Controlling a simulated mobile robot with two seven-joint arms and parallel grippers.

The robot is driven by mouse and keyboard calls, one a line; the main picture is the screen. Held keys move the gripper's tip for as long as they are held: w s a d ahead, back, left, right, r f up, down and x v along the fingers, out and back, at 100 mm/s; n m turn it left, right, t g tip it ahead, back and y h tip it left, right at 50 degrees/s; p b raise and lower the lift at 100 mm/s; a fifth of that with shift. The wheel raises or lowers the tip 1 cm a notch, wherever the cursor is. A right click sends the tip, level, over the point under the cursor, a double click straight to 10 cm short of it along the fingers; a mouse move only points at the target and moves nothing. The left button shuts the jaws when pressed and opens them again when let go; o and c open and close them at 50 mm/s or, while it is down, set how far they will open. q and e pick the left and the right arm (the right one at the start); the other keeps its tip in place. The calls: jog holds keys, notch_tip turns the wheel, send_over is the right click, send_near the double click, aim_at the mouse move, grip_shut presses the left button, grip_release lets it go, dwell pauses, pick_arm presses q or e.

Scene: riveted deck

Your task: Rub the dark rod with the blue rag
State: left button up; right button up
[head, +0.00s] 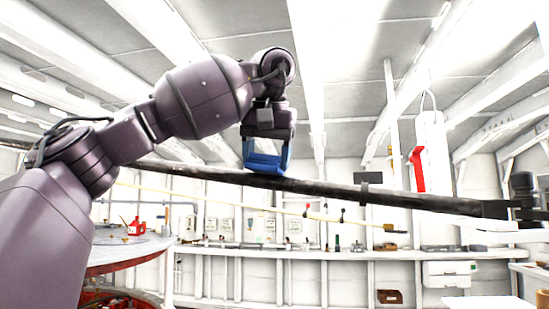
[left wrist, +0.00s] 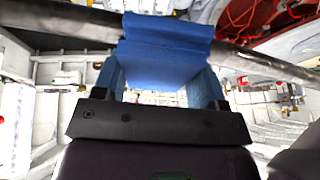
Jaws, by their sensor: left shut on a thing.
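The dark rod (head: 330,189) runs across the head view, sloping down gently to the right. It also shows in the left wrist view (left wrist: 245,60), passing behind the blue rag. My left gripper (head: 266,158) is at the rod and shut on the blue rag (left wrist: 165,45). The rag is draped between the fingers and lies against the rod; part of the rod is hidden behind it. In the head view the rag (head: 264,160) meets the rod's upper side. At the right edge a dark gripper-like part (head: 522,205) is at the rod's end; its jaws are unclear.
A round table with a red side (head: 130,256) stands at the left with a red can (head: 136,227) on it. A thin pale rod (head: 240,207) runs below the dark rod. A white cylinder with a red part (head: 432,150) hangs at the right. A shelf lines the back wall.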

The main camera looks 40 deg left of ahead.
aim_at(250, 155)
pick_arm(q)
jog(key=shift+s+a+r, duration=0.1)
jog(key=shift+s+a, duration=0.25)
jog(key=shift+a, duration=0.45)
jog(key=shift+s+a, duration=0.35)
jog(key=shift+a, duration=0.45)
jog(key=shift+w+d+r, duration=0.1)
jog(key=shift+d+r, duration=0.1)
jog(key=shift+r, duration=1.3)
jog(key=shift+w+d+r, duration=0.1)
jog(key=shift+d+r, duration=0.1)
jog(key=shift+r, duration=1.3)
jog(key=shift+w+d+r, duration=0.1)
jog(key=shift+d+r, duration=0.1)
jog(key=shift+r, duration=1.25)
